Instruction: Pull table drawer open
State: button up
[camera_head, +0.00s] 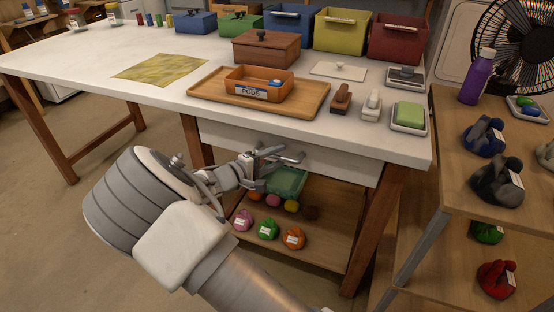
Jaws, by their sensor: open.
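The white-topped table (90,60) stands on brown wooden legs. Its drawer (340,164) has a pale front under the tabletop, at the table's right part. The drawer looks closed. A grey bar handle (285,152) is on the drawer front, partly hidden by my gripper. My gripper (272,158) is open at the drawer front, with its fingers close to the handle. I cannot tell whether the fingers touch the handle or lie around it.
A lower shelf (335,222) holds a green bin (286,182) and several colored items. A wooden tray (315,100), orange box (258,88) and colored bins stand on the tabletop. A wooden shelf unit (450,140) stands close at right. Floor is free at left.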

jog(key=shift+w+d, duration=0.1)
grip_shut()
dwell(1.4)
